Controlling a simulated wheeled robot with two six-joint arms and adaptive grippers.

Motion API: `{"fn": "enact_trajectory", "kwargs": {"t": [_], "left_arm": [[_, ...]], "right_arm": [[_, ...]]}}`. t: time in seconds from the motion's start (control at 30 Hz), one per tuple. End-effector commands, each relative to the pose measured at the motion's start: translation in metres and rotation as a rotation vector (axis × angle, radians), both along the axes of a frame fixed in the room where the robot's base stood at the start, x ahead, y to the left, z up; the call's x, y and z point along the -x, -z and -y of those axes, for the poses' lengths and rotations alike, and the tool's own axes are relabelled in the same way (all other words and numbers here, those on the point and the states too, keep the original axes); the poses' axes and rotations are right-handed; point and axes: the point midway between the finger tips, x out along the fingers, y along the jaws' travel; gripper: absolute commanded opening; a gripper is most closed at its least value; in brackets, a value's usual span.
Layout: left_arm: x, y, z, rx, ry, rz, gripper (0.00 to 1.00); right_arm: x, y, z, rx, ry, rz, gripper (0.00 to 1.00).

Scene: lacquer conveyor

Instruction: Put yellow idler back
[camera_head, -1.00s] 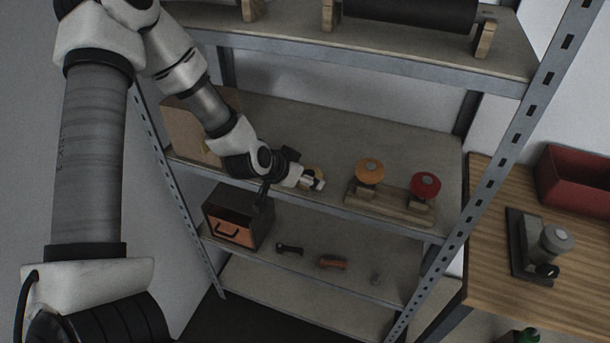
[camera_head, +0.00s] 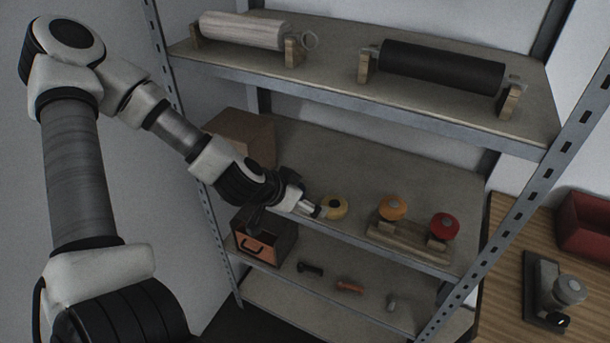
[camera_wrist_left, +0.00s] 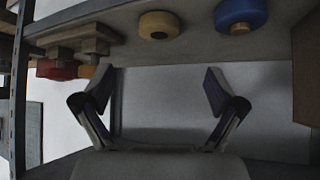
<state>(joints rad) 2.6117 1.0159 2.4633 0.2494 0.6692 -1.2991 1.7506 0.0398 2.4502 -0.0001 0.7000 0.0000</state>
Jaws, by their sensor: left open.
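The yellow idler (camera_head: 335,207) lies on the middle shelf, left of the wooden rack (camera_head: 400,241) that carries an orange idler (camera_head: 393,207) and a red idler (camera_head: 444,226). My left gripper (camera_head: 313,211) is just left of the yellow idler in the head view. In the left wrist view the gripper (camera_wrist_left: 160,82) is open and empty, and the yellow idler (camera_wrist_left: 159,24) is beyond the fingertips, apart from them. A blue idler (camera_wrist_left: 240,14) lies near it; my arm seems to hide it in the head view. My right gripper is not in view.
Rollers, one pale (camera_head: 241,30) and one black (camera_head: 441,67), rest on the upper shelf (camera_head: 330,75). A cardboard box (camera_head: 243,137) stands behind my arm. A drawer box (camera_head: 262,241) and small tools are on the lower shelf. A red bin (camera_head: 588,227) is on the right bench.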

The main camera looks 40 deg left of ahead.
Motion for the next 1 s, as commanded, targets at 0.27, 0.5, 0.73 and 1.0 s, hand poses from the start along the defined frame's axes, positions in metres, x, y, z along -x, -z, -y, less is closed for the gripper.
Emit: {"fn": "enact_trajectory", "kwargs": {"t": [0.27,0.5,0.73,1.0], "left_arm": [[0.022,0.027,0.004,-0.022,-0.025,-0.119,0.95],[0.107,0.150,0.052,-0.053,-0.120,-0.526,0.95],[0.197,0.215,0.098,-0.047,-0.179,-0.776,0.95],[0.203,0.219,0.101,-0.041,-0.194,-0.792,0.95]], "right_arm": [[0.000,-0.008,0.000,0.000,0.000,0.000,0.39],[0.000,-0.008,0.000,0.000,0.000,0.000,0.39],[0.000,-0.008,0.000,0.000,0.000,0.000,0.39],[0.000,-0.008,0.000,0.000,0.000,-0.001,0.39]]}}
